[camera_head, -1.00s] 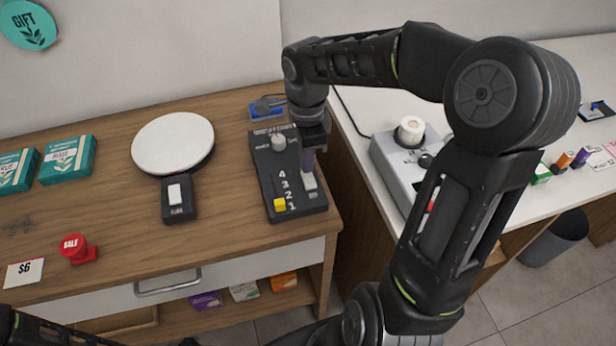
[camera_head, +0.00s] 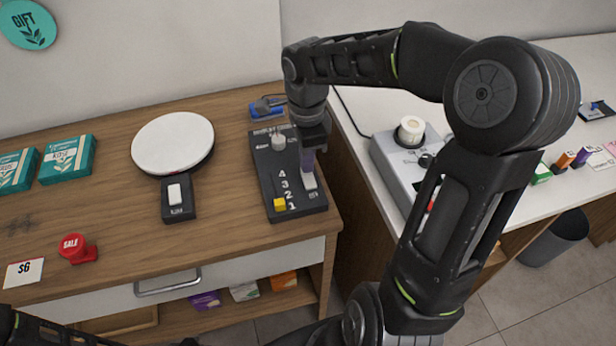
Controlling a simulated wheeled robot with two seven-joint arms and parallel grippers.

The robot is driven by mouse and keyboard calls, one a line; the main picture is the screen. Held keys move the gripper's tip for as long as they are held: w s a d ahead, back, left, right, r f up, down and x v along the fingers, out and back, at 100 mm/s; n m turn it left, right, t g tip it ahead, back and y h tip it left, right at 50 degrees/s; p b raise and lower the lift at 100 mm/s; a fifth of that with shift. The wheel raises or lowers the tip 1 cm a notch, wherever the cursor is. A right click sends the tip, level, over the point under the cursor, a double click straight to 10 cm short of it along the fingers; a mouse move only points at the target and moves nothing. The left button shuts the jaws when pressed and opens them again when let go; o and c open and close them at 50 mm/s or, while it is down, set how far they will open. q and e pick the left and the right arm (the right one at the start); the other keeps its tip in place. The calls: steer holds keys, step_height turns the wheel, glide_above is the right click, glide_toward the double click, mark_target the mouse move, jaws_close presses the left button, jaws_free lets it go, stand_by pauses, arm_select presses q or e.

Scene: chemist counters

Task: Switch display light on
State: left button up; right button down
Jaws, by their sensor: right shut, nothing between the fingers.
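A black control box (camera_head: 268,183) sits on the wooden counter near its right end. It carries a grey knob (camera_head: 278,140), a yellow slider (camera_head: 279,204) beside the numbers 1 to 4, and a white rocker switch (camera_head: 310,181) at its right side. My right gripper (camera_head: 308,168) points down, shut and empty, with its tips at the white rocker switch and hiding its upper part. I cannot tell whether they touch it. A round white disc (camera_head: 172,143) with its own white switch (camera_head: 175,192) stands to the left. Only dark parts of my left arm show at the bottom left; its gripper is out of view.
Green boxes (camera_head: 67,159), a red SALE stamp (camera_head: 76,248) and a $6 card (camera_head: 24,272) are on the left of the wooden counter (camera_head: 120,232). A grey device with a paper roll (camera_head: 410,130) stands on the white counter at right. A blue item (camera_head: 267,111) lies behind the box.

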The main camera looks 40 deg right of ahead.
steer(key=shift+f+b, duration=0.85)
steer(key=shift+f, duration=0.1)
steer(key=shift+r, duration=0.2)
steer(key=shift+r+p, duration=2.3)
steer(key=shift+r, duration=1.1)
